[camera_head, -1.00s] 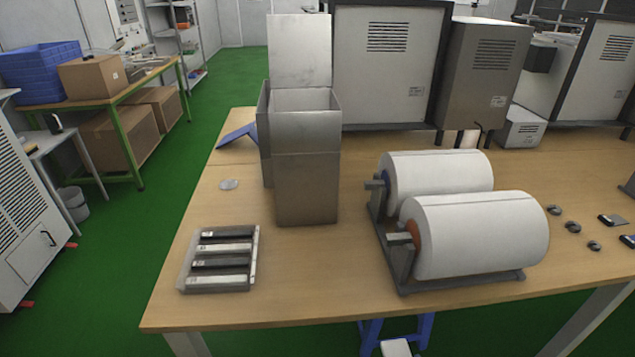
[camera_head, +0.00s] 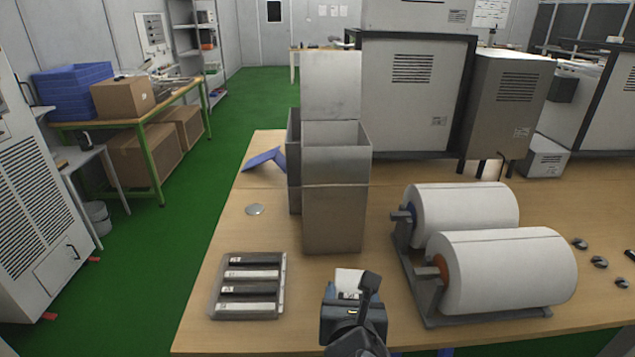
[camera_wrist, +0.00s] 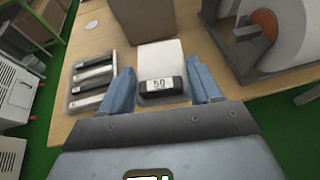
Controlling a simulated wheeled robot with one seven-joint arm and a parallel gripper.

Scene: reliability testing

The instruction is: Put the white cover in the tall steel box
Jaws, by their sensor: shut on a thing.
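The tall steel box (camera_head: 335,215) stands upright on the table with its top open and a flat panel (camera_head: 332,85) rising behind its opening. My gripper (camera_head: 350,295) is in front of the box, nearer the table's front edge and lower than the box's rim. It is shut on the white cover (camera_head: 349,281), a pale piece with a dark end bearing a label. In the wrist view the cover (camera_wrist: 160,58) lies between my two blue fingers, its labelled dark end towards me. The box's lower front (camera_wrist: 140,20) shows just beyond it. The box's inside bottom is hidden.
A tray (camera_head: 285,284) with black and white strips lies left of my gripper. A stand with two large white rolls (camera_head: 505,270) is on the right. A small round disc (camera_head: 255,209) and a blue angled piece (camera_head: 265,160) lie left of the box. Large machines stand behind.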

